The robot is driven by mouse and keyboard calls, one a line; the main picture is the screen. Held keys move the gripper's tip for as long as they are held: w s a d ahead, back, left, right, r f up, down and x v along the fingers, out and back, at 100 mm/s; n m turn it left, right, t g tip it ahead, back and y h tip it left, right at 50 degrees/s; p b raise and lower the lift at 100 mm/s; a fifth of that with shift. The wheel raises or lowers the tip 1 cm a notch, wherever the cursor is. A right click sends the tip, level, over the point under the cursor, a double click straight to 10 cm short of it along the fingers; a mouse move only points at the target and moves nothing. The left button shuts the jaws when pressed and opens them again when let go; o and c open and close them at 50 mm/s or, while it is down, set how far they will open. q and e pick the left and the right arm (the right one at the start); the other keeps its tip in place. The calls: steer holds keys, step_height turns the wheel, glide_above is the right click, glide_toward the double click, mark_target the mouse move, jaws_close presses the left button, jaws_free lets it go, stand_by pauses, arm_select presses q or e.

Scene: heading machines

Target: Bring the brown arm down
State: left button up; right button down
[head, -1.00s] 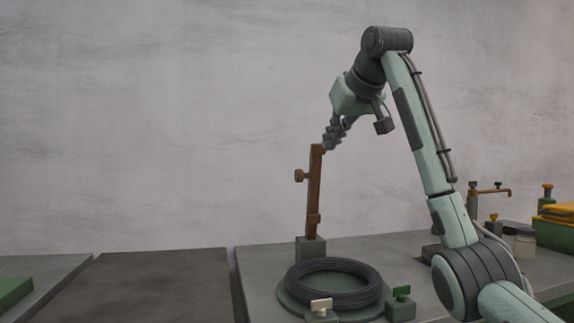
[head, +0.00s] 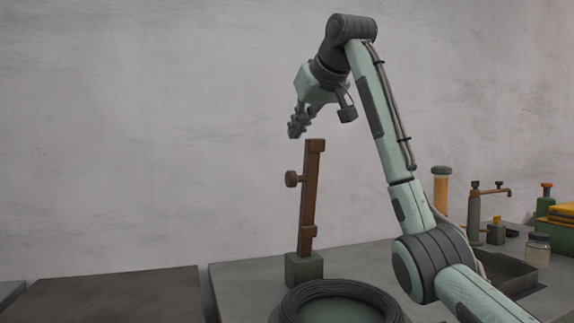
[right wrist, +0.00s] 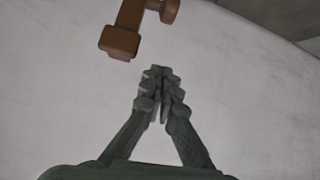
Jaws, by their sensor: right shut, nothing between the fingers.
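The brown arm (head: 309,200) stands nearly upright on a small grey-green block (head: 304,268) in the head view, with a round knob on its left side. Its end also shows at the top of the right wrist view (right wrist: 121,40). My right gripper (head: 293,133) is shut and empty. In the head view it appears just above and left of the brown arm's top, with a gap between them. In the right wrist view the closed fingertips (right wrist: 160,75) are apart from the brown arm. My left gripper is not in view.
A coil of black cable (head: 340,296) lies in front of the block. A dark flat surface (head: 110,297) at left is clear.

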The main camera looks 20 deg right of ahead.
steer(key=shift+w, duration=0.1)
steer(key=w+f+p, duration=0.1)
steer(key=w+f, duration=0.5)
steer(key=f, duration=0.1)
steer(key=shift+a+f+p, duration=0.1)
steer(key=shift+p, duration=0.3)
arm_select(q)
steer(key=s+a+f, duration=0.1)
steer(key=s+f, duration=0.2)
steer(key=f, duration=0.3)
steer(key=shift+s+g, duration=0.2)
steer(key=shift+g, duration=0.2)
arm_select(e)
steer(key=shift+s+f, duration=0.4)
steer(key=shift+s, duration=0.1)
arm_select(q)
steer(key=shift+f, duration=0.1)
